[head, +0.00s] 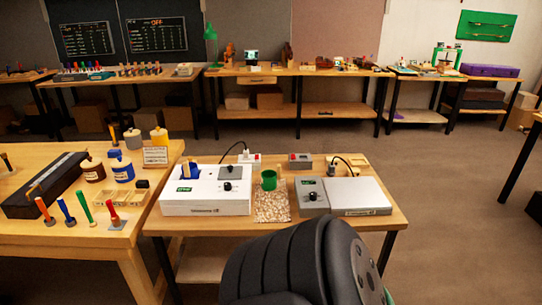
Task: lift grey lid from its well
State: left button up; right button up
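A white heater box (205,207) with a green display and a dial stands on the left of the small wooden table. In its top, a blue pot (191,171) sits at the left. A grey lid (231,172) with a dark top appears to sit at the right of the same top, over its well. It is small in the view, and the well under it is hidden. Neither of my grippers shows. A large dark segmented part of mine fills the bottom middle, in front of the table.
A green cup (269,180) stands near a speckled mat (272,206). To the right are a grey control box (311,196) and a white flat plate (356,195). A bench with jars and coloured-handled tools (84,207) adjoins at left. Open floor lies at right.

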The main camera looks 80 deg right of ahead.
aim_at(230, 172)
jog(key=z, duration=2.2)
